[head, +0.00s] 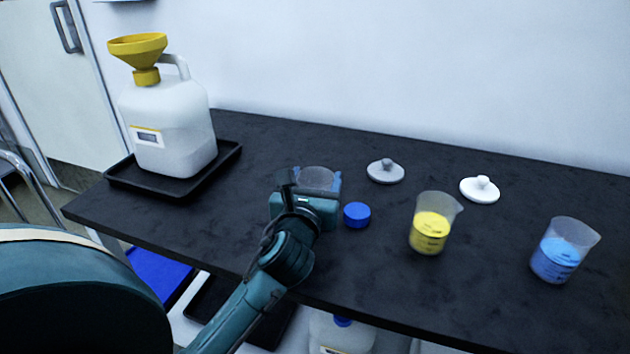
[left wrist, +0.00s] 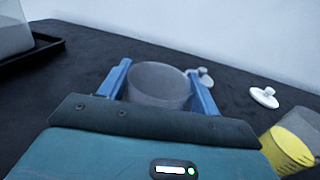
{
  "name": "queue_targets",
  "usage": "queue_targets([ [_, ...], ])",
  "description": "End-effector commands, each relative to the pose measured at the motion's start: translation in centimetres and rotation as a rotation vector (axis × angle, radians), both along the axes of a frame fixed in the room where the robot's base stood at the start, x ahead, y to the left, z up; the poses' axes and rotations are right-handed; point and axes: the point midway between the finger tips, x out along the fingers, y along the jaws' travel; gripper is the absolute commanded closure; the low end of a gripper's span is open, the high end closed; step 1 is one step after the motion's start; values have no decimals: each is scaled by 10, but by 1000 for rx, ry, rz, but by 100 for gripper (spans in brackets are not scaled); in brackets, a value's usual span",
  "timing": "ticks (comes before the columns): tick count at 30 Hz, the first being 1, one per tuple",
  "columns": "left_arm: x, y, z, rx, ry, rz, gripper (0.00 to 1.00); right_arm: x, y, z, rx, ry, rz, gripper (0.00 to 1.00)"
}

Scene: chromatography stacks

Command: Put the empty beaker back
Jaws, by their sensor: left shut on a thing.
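A clear empty beaker (head: 317,179) is between the fingers of my left gripper (head: 316,180) over the black bench, left of the blue cap. In the left wrist view the empty beaker (left wrist: 159,84) stands upright between the two blue fingers of the left gripper (left wrist: 160,88), which is shut on it. The gripper body hides its lower part in the head view, so I cannot tell whether it touches the bench. My right gripper is not in view.
A beaker of yellow liquid (head: 430,232) and a beaker of blue liquid (head: 557,258) stand to the right. A blue cap (head: 357,215), a grey lid (head: 386,171) and a white lid (head: 480,189) lie nearby. A jug (head: 170,125) with a yellow funnel (head: 137,50) stands on a black tray (head: 225,158).

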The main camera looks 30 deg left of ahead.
Motion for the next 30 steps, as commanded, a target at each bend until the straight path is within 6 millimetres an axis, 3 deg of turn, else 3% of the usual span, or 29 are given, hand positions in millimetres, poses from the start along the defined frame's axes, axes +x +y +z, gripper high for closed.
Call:
queue_targets([
  [1, 0, 0, -2, 2, 2, 0, 81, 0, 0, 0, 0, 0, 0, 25],
  [2, 0, 0, -3, 1, 3, 0, 36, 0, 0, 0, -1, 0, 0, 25],
  [9, 0, 0, -2, 1, 1, 0, 17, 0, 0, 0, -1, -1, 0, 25],
  [20, -4, -2, 1, 0, 1, -2, 15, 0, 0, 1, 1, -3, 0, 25],
  [30, -67, -26, -1, -3, 7, -2, 15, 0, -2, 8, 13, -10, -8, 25],
])
